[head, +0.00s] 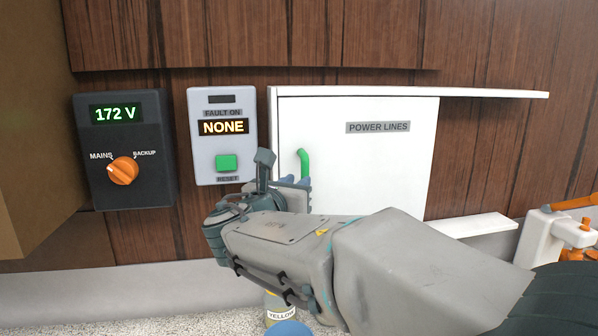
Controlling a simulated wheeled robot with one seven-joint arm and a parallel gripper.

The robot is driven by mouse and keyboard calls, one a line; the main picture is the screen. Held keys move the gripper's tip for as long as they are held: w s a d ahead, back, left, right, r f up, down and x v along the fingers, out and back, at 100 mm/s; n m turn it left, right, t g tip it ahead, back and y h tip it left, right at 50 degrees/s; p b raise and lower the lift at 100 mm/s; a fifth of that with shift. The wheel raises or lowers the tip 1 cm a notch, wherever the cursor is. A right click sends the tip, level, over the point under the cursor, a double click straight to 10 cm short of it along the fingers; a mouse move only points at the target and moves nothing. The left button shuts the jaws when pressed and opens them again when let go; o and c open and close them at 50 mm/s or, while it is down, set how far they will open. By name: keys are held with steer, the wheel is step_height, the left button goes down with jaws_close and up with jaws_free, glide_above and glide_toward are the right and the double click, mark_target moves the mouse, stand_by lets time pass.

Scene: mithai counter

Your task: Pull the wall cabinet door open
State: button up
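The white wall cabinet door (365,165), labelled POWER LINES, looks shut and flush in its frame. A green handle (304,160) stands upright near the door's left edge; its lower end is hidden behind my gripper. My gripper (284,178) is in front of the cabinet's lower left edge, close to the handle in the picture. A dark finger part points up left of the handle. My wrist covers the rest, so I cannot tell whether the fingers are apart or touch the handle.
A grey panel (195,140) reads FAULT ON NONE and has a green RESET button (227,162). A black panel (92,180) reads 172 V and has an orange knob (124,171). A YELLOW-labelled container (279,314) stands below my wrist. White-orange equipment (541,236) is at right.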

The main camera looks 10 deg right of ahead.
steer(key=x, duration=0.5)
steer(key=shift+d+p, duration=0.15)
steer(key=shift+p, duration=0.25)
jaws_close()
steer(key=shift+d, duration=0.1)
steer(key=shift+d, duration=0.1)
